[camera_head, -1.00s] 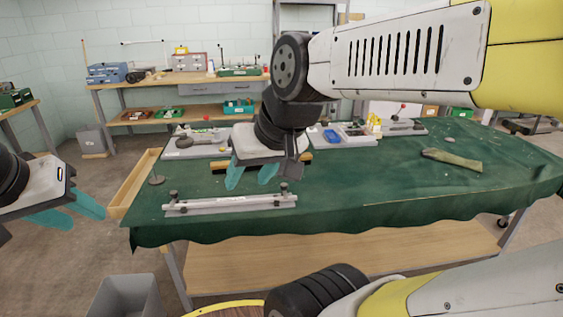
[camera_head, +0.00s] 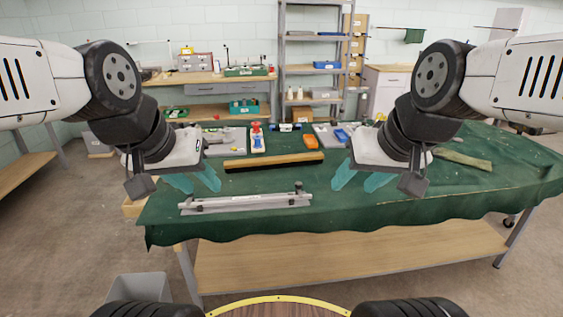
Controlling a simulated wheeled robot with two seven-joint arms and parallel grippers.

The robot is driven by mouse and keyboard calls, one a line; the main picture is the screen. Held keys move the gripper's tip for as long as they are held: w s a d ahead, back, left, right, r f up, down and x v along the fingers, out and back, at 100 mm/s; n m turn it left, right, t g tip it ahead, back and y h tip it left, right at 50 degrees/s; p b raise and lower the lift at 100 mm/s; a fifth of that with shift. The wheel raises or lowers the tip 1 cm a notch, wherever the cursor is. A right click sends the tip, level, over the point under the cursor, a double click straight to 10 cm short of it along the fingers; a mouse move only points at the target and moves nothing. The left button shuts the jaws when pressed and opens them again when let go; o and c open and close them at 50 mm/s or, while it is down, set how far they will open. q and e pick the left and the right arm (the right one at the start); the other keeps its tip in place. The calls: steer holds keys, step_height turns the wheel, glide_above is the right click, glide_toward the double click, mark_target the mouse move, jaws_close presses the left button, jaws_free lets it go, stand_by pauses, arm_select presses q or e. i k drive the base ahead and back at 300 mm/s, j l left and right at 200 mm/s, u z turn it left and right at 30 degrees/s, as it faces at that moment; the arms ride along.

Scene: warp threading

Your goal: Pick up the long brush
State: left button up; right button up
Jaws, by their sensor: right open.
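The long brush (camera_head: 273,161) has a pale wooden back and a dark bristle strip. It lies on the green-covered table (camera_head: 365,210), roughly left to right and slightly slanted, between my two grippers. My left gripper (camera_head: 195,180) is left of the brush, with its teal fingers apart and empty. My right gripper (camera_head: 360,180) is right of the brush, open and empty. Neither gripper appears to touch the brush, and all of it shows.
A long grey bar fixture (camera_head: 245,203) lies in front of the brush. A khaki cloth (camera_head: 462,160) lies at right. Table room right of the fixture is clear.

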mark_target(236, 167)
steer(key=i+j+z, duration=0.2)
steer(key=i, duration=0.2)
steer(key=i+j+z, duration=0.15)
steer(key=i, duration=0.25)
steer(key=i+j+z, duration=0.2)
steer(key=i+j, duration=0.1)
steer(key=i, duration=0.1)
